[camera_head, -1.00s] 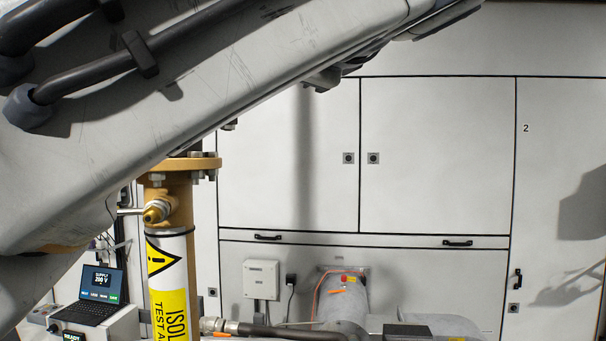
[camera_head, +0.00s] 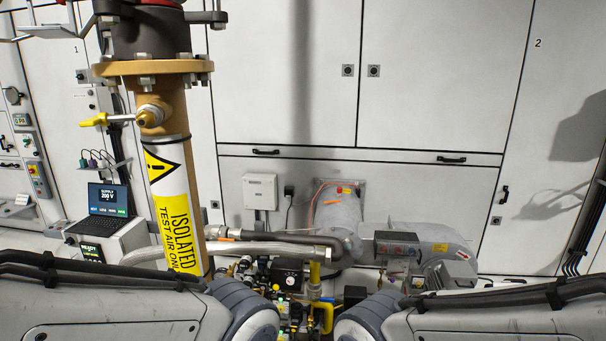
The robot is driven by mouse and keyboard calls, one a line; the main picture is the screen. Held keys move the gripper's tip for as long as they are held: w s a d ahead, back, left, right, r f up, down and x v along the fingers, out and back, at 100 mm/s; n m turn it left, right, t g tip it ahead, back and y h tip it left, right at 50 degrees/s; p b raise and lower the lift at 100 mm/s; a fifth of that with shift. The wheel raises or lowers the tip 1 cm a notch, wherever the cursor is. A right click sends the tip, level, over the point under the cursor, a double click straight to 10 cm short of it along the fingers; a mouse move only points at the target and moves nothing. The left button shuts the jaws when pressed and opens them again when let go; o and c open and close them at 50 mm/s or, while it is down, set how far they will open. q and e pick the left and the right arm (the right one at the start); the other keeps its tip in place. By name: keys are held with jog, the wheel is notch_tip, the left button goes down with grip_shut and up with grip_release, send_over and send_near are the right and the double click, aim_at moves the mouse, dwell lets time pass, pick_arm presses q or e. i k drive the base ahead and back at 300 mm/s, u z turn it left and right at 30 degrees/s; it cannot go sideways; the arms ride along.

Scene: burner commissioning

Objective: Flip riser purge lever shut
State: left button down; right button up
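The riser (camera_head: 198,212) is an upright ochre pipe at the left, with a flange (camera_head: 155,68) and a white and yellow label reading "ISOLATED TEST AIR ON". A brass purge valve (camera_head: 150,115) sticks out of the riser below the flange. Its yellow-handled lever (camera_head: 96,120) points out to the left, roughly level, across the pipe. My two arms cross the bottom corners of the view. Neither gripper shows, and nothing of mine touches the lever.
A burner with a grey blower (camera_head: 420,245) stands at the centre right. Hoses and yellow-handled fittings (camera_head: 322,290) crowd the low middle between my arms. A laptop (camera_head: 108,200) sits on a cabinet at the left. The space around the lever is clear.

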aim_at(101, 119)
jog(key=k, duration=1)
jog(key=u, duration=1.8)
jog(key=i, duration=1)
jog(key=z, duration=1.55)
